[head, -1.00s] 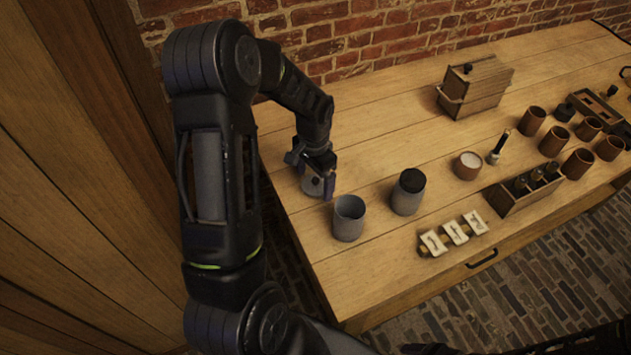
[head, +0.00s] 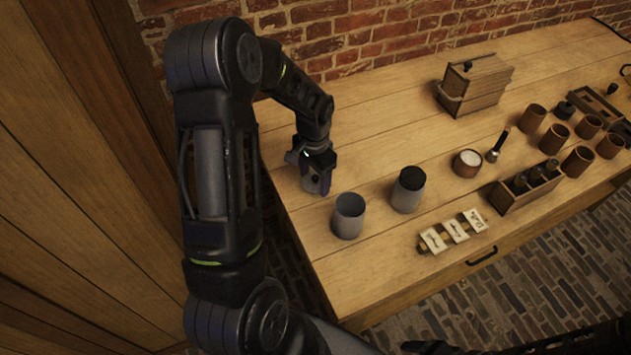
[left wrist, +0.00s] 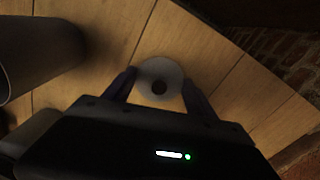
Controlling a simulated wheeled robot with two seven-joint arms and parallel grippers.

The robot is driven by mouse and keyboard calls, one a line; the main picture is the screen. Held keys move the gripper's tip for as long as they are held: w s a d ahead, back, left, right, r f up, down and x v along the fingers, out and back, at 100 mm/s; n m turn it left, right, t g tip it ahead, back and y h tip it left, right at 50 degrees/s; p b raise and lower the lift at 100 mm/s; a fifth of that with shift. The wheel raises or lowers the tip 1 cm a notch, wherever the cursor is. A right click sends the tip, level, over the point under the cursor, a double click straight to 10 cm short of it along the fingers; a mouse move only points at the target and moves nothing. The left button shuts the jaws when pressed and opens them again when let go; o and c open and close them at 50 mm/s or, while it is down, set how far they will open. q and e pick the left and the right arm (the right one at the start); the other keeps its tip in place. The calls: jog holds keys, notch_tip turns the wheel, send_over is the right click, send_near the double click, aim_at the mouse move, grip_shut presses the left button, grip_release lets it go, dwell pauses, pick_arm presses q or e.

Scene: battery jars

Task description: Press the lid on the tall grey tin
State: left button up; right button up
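A grey open tin (head: 348,222) stands upright near the table's left front; a large grey wall in the left wrist view (left wrist: 38,55) appears to be the same tin. A second grey tin (head: 406,197) with a dark top stands to its right. I cannot tell which is taller. A round pale grey lid (left wrist: 160,72) with a dark centre knob lies on the table, mostly hidden by the gripper in the head view. My left gripper (head: 318,186) points down over the lid. Its fingers (left wrist: 159,92) are apart, one at either side of the lid. My right gripper is not visible.
A row of labelled cards (head: 453,233) lies right of the tins, near the front edge. A rack of dark bottles (head: 525,190), a white-filled cup (head: 467,163), several brown cups (head: 553,140) and a wooden box (head: 474,85) stand further right. The table behind the tins is clear.

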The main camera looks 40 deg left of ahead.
aim_at(314, 178)
pick_arm(q)
jog(key=c, duration=0.8)
notch_tip(314, 178, up, 10)
jog(key=shift+b, duration=0.9)
